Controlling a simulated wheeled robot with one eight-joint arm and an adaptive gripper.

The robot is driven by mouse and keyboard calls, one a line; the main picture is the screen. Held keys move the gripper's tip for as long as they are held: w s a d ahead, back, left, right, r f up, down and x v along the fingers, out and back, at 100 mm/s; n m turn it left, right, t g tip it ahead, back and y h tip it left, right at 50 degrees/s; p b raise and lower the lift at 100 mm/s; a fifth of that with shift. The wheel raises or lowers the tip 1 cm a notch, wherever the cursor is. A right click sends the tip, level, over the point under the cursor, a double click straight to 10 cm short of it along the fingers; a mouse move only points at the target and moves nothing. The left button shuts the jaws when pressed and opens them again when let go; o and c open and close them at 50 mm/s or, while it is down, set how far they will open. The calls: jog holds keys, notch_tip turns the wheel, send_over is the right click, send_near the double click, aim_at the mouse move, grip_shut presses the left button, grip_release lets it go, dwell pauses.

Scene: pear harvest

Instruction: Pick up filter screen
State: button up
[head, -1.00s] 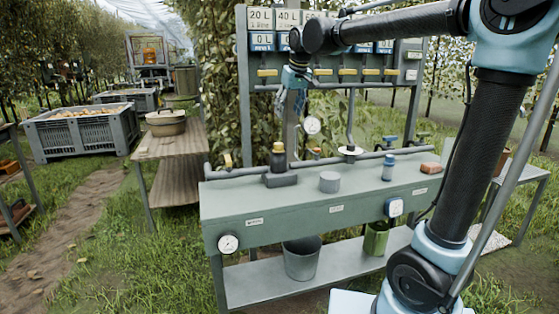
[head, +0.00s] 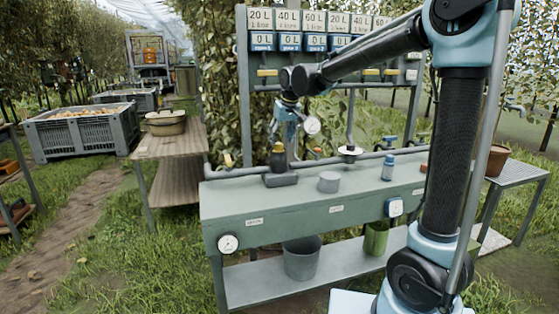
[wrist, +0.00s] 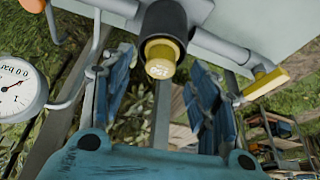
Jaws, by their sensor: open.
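The filter screen appears to be the yellow-ended piece (wrist: 162,58) marked "150" that sits in a dark upright housing on the grey bench. In the head view the dark housing (head: 279,162) stands on a grey block, and its top is partly hidden by my gripper. My gripper (head: 283,136) hangs from above over the housing. In the wrist view my gripper (wrist: 158,72) is open, with one blue finger on each side of the yellow end and gaps between. It holds nothing.
A pipe (head: 235,173) runs along the back of the bench (head: 225,205). A grey cylinder (head: 329,182) and a blue bottle (head: 388,167) stand to the right. A round gauge (wrist: 17,92) lies left of my fingers. A yellow-handled valve (wrist: 264,83) is to the right.

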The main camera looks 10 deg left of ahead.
jog(key=shift+x, duration=1.35)
jog(key=shift+c, duration=0.3)
jog(key=c, duration=1.2)
jog(key=shift+r, duration=0.15)
